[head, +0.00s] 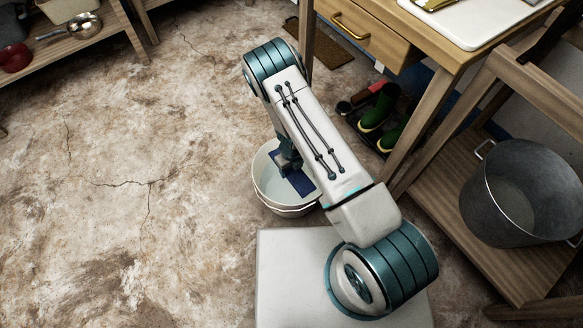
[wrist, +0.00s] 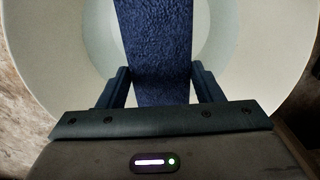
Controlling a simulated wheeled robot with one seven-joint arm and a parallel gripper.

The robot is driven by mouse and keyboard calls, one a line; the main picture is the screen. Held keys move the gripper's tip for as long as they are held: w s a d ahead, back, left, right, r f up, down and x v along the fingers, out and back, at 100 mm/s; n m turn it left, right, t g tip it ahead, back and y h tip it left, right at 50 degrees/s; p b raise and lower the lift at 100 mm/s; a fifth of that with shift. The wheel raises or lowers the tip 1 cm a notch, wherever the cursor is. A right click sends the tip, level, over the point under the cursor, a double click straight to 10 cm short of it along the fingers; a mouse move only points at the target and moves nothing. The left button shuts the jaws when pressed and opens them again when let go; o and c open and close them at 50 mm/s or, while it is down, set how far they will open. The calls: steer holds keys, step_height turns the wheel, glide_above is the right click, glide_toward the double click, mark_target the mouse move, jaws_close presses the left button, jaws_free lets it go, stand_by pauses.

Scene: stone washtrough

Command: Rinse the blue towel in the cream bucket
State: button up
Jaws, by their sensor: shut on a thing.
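The cream bucket (head: 264,180) stands on the floor just ahead of my base, partly hidden behind my arm. Its pale inner wall also fills much of the wrist view (wrist: 60,50). My gripper (wrist: 158,85) points down into the bucket's mouth. It is shut on the blue towel (wrist: 152,40), which runs as a dark blue strip between the two fingers and on into the bucket. In the head view the towel (head: 301,183) shows as a small blue patch inside the rim. How far its lower end reaches is hidden.
A grey metal bucket (head: 527,192) stands on a low wooden shelf at right. Green boots (head: 378,108) are on a dark mat under the wooden table with a drawer (head: 365,32). A shelf with a pan (head: 80,27) is at upper left. The cracked floor at left is clear.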

steer(key=shift+r+p, duration=2.75)
steer(key=shift+r, duration=1)
stand_by(4.2)
